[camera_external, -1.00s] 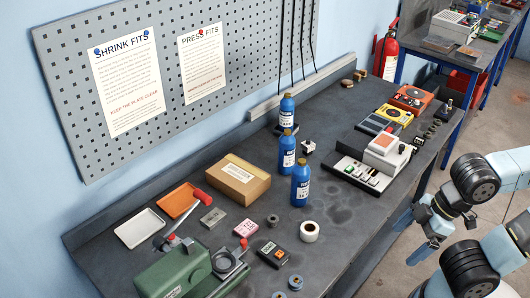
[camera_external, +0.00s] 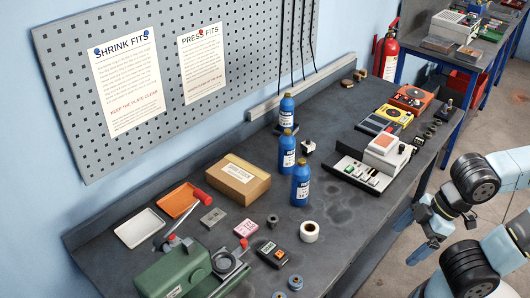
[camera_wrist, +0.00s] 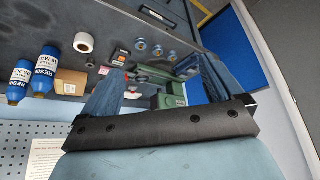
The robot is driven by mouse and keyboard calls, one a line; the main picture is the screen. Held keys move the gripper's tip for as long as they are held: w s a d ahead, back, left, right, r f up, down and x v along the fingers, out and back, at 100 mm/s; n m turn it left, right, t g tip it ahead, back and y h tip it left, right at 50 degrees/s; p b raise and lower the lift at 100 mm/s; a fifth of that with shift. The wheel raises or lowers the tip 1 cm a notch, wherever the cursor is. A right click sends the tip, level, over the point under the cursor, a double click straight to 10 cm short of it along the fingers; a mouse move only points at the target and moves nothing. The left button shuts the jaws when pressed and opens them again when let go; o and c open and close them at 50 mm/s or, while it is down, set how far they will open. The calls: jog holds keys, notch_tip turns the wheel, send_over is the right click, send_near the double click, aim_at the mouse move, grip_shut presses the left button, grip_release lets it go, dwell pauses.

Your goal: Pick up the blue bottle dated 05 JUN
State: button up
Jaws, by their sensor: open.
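Three blue bottles stand upright on the dark bench: a back one (camera_external: 287,110), a middle one (camera_external: 287,151) and a front one (camera_external: 300,184). Their dates are too small to read in the external view. The wrist view shows two blue bottles at its left. The label of the far-left one (camera_wrist: 20,80) seems to end in "JU", and that of the other (camera_wrist: 46,73) seems to show "MA"; the day numbers are unclear. My gripper (camera_external: 413,237) is open and empty, off the bench's front edge, well right of the bottles. Its spread fingers also show in the wrist view (camera_wrist: 158,92).
A cardboard box (camera_external: 238,178) stands left of the bottles, a white tape roll (camera_external: 309,231) in front. A green press (camera_external: 178,272) is at the near left. A white device (camera_external: 372,165) lies to the right. Bench between front bottle and front edge is mostly clear.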

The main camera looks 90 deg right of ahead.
notch_tip(320, 180, up, 6)
jog(key=f, duration=0.1)
jog(key=w+d+r+m+t+h, duration=0.1)
jog(key=w+d+m+t+h, duration=0.15)
jog(key=w+d, duration=0.5)
jog(key=w+d+r+m+t+h, duration=0.1)
jog(key=w+d+h, duration=0.25)
jog(key=d, duration=0.75)
jog(key=w+d+r+m+t+h, duration=0.1)
jog(key=w+d+m+h, duration=0.1)
jog(key=w+d, duration=0.65)
jog(key=s+d+f+m+t+h, duration=0.15)
jog(key=s+d, duration=0.25)
jog(key=d, duration=0.9)
jog(key=s+d+f+t+h, duration=0.1)
jog(key=s+d+f+t, duration=0.2)
jog(key=d, duration=1)
send_near(283, 140)
notch_tip(283, 140, down, 2)
jog(key=s+d, duration=0.2)
jog(key=s, duration=0.1)
jog(key=shift+y, duration=0.25)
jog(key=x, duration=1.2)
jog(key=shift+w+r, duration=0.15)
jog(key=shift+w, duration=0.35)
